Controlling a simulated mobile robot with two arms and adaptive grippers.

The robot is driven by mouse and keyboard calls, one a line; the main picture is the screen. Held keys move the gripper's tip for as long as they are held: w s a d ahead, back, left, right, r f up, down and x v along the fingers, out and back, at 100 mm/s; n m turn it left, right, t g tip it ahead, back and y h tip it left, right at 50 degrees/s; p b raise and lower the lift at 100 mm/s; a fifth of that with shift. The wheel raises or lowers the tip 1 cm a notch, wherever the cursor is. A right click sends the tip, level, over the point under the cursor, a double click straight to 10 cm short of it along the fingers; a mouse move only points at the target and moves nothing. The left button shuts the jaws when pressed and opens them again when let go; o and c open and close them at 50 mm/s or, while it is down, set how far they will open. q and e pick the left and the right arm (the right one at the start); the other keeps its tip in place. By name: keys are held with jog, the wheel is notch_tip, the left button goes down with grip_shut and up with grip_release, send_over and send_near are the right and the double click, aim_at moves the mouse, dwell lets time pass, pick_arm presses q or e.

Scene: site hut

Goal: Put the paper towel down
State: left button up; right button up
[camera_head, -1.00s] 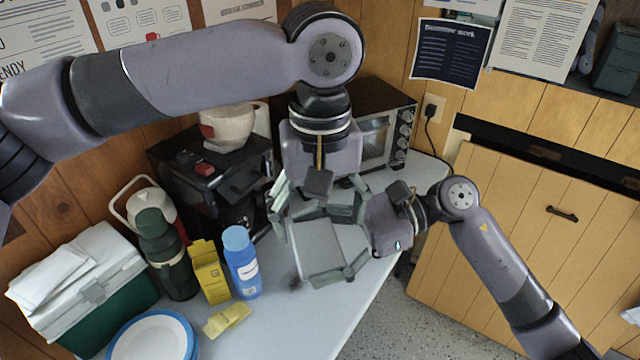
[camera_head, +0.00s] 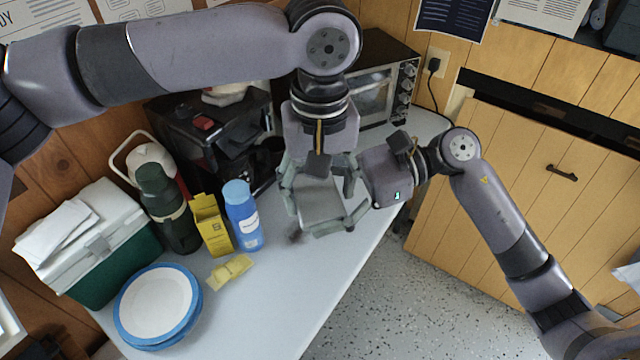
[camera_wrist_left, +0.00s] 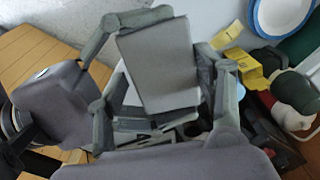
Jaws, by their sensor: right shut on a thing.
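The paper towel appears as a flat grey rectangular block (camera_head: 319,205), low over the counter. It also shows in the left wrist view (camera_wrist_left: 162,68) as a plain grey face. My right gripper (camera_head: 335,207) comes in from the right and is shut on it. My left gripper (camera_head: 318,190) reaches down from above, with its fingers spread on either side of the block. Contact between the left fingers and the block cannot be told. The block's underside is hidden, so I cannot tell whether it touches the counter.
The white counter (camera_head: 285,290) is clear in front of the block. Left of it stand a blue bottle (camera_head: 242,215), yellow box (camera_head: 211,225), dark green flask (camera_head: 168,208), cooler (camera_head: 120,240) and plates (camera_head: 157,305). A yellow packet (camera_head: 230,271) lies nearby. Behind are a coffee machine (camera_head: 205,135) and toaster oven (camera_head: 385,85).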

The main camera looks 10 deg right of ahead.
pick_arm(q)
jog(key=shift+d, duration=0.15)
jog(key=c, duration=0.6)
pick_arm(e)
jog(key=shift+s+r, duration=0.1)
pick_arm(q)
jog(key=shift+c, duration=0.8)
pick_arm(e)
jog(key=o, duration=1.1)
